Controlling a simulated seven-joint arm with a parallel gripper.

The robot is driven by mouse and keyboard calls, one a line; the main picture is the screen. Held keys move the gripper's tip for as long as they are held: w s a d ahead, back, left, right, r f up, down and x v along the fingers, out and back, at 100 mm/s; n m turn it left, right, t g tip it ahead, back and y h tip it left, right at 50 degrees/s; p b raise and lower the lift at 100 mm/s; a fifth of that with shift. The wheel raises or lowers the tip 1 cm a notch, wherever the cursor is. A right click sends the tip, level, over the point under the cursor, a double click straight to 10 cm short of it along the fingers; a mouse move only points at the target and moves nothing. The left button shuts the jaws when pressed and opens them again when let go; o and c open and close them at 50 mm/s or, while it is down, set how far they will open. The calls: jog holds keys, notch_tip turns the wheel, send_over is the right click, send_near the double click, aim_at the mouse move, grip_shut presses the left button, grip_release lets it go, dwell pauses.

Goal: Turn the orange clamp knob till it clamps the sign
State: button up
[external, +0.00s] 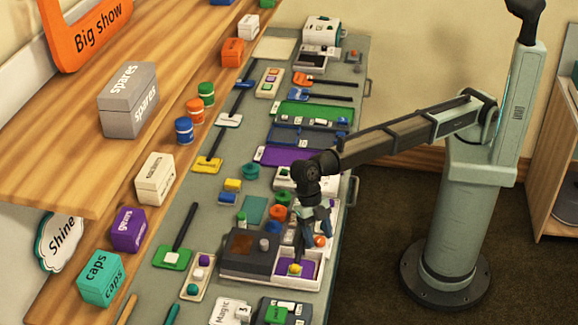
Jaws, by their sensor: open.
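My gripper (303,245) points down over the near part of the long grey-green bench, and its jaws are open. It is just above a white tray with a purple inside (281,270), where a small yellow piece (295,268) sits. An orange rounded piece (320,241) shows close beside the gripper on the right. An orange round knob-like piece (278,212) lies further back to the left. I cannot tell which is the clamp knob. A white sign reading "Magic" (226,312) is at the bottom edge. Whether any clamp grips it cannot be seen.
Labelled boxes such as gears (128,229) and caps (101,279) line the wooden shelf. Small parts crowd the bench.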

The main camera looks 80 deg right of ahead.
jog(key=c, duration=1)
jog(key=shift+c, duration=0.2)
